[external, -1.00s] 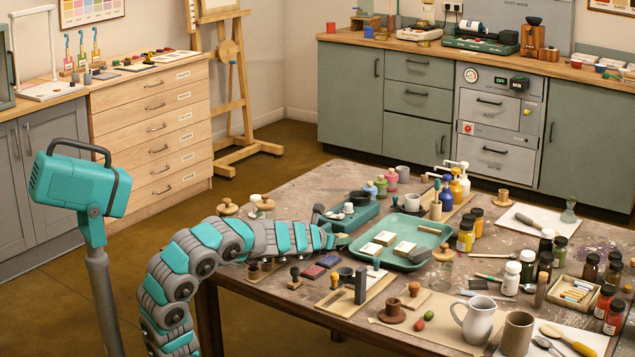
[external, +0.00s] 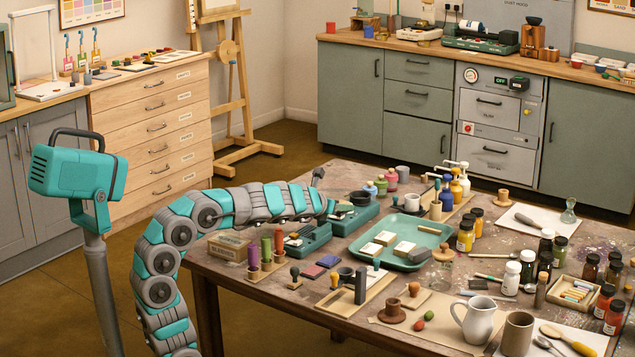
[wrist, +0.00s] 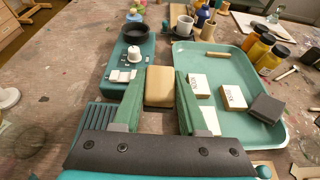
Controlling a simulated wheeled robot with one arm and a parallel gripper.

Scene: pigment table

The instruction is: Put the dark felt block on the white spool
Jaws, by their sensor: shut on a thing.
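My gripper (wrist: 160,90) is shut on a tan-topped block (wrist: 160,86) between its green fingers in the wrist view. The block's underside is hidden, so I cannot see any dark felt on it. A small white spool-like piece (wrist: 135,54) stands upright on a teal unit (wrist: 113,72), to the left of and beyond the held block. The two are apart. In the external view my arm's end is over the teal units, and the gripper and held block cannot be made out.
A black bowl (wrist: 134,33) sits beyond the white piece. A green tray (wrist: 185,57) to the right holds pale cards (wrist: 233,97); a dark square block (wrist: 267,108) shows near its right side. Bottles (wrist: 262,47) stand beyond. A white round thing (wrist: 8,97) is at far left.

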